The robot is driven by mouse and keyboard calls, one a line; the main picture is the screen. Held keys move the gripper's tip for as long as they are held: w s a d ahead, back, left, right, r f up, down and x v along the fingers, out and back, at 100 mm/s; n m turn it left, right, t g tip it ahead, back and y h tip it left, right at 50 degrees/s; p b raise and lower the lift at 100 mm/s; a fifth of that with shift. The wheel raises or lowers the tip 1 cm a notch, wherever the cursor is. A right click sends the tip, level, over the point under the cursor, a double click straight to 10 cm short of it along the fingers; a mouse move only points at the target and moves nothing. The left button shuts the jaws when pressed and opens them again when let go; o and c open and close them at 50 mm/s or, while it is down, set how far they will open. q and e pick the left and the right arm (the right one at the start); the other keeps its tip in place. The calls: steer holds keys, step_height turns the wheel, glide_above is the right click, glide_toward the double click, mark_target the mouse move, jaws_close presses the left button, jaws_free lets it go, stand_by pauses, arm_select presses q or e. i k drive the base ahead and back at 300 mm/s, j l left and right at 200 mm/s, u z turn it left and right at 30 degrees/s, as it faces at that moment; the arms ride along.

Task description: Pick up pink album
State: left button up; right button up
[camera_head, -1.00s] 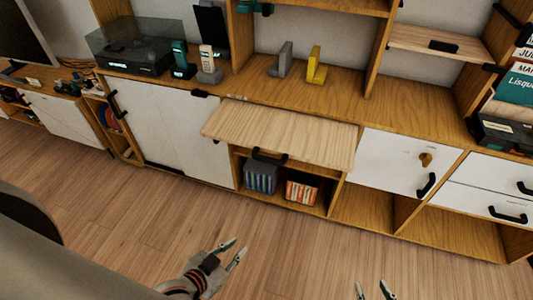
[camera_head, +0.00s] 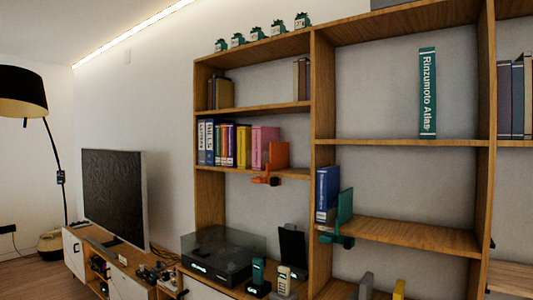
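A pink album (camera_head: 262,143) stands upright at the right end of a row of books on the middle shelf of the left bookcase section. Its spine faces out. An orange bookend (camera_head: 278,155) stands beside it on the right and covers part of it. A yellow book (camera_head: 243,147) stands close on its left. Neither of my grippers is in view.
A turntable with a clear cover (camera_head: 222,258) and phones (camera_head: 283,280) sit on the cabinet below. A blue book (camera_head: 327,194) with a green bookend (camera_head: 344,207) stands on the shelf to the right. A television (camera_head: 115,198) and arc lamp (camera_head: 22,92) are left.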

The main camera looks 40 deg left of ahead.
mark_target(262, 135)
steer(key=i+j+z, duration=0.2)
steer(key=j+z, duration=0.15)
steer(key=j, duration=1.1)
steer(key=j+z, duration=0.35)
steer(key=j, duration=1.05)
